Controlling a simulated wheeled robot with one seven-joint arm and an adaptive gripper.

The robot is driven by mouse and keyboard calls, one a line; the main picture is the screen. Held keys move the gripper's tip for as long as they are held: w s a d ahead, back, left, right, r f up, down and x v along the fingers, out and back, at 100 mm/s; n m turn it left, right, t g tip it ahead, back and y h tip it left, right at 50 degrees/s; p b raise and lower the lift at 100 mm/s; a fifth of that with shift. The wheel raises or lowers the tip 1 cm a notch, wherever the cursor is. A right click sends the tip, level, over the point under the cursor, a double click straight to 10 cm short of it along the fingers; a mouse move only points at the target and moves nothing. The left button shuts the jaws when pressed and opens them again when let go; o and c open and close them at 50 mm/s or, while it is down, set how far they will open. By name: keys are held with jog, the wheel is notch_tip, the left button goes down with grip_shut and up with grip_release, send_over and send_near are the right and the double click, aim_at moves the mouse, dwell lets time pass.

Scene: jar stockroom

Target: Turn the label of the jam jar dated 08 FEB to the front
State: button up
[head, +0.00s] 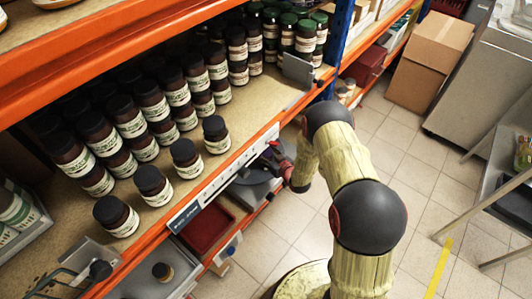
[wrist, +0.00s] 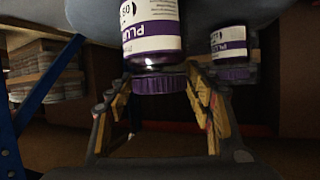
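A jar with a purple ribbed lid (wrist: 160,84) and a white and purple label (wrist: 152,38) shows in the wrist view, lid toward the picture's bottom. The label reads "PLU" and a cut-off "08"; the full date does not show. My gripper (wrist: 162,88) is open, with its fingers on either side of the lid; I cannot tell whether they touch it. A second purple-lidded jar (wrist: 230,58) is close by on the right.
Many dark-lidded jars (head: 151,98) fill the upper shelf, several near its orange front edge (head: 240,165). A red bin (head: 206,231) sits on the lower shelf. A blue post (head: 335,40) stands beyond my gripper. A cardboard box (head: 428,60) stands on the tiled floor.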

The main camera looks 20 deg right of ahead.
jog(key=shift+o, duration=1.4)
jog(key=shift+s, duration=0.1)
jog(key=v, duration=1.1)
jog(key=shift+s+r, duration=0.15)
jog(key=shift+s, duration=0.2)
jog(key=shift+o, duration=0.3)
